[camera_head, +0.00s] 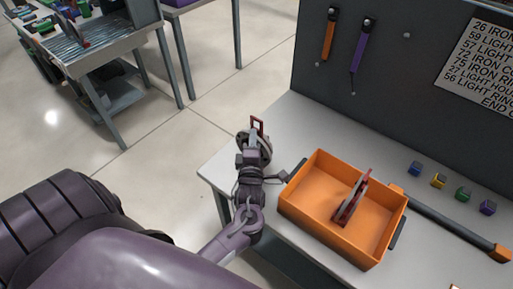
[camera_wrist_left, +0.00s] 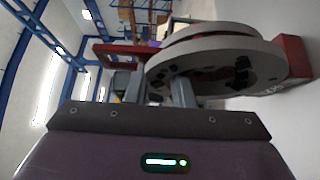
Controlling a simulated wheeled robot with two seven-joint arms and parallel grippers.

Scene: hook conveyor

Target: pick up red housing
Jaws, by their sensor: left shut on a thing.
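My left gripper (camera_head: 254,148) is shut on a red housing (camera_head: 257,124), a narrow open frame, and holds it at the left end of the workbench. In the left wrist view the red housing (camera_wrist_left: 296,58) shows as red parts on either side of large grey round discs. I cannot tell if the discs belong to it. The gripper's fingers are mostly hidden there. A second red housing (camera_head: 350,203) stands tilted inside the orange crate (camera_head: 300,212), to the right of the gripper. My right gripper is not in view.
The workbench (camera_head: 290,128) has free room behind the crate. A dark bar with orange ends (camera_head: 450,222) lies right of the crate. Tools hang on the dark panel (camera_head: 420,75). Another table (camera_head: 100,60) stands far left.

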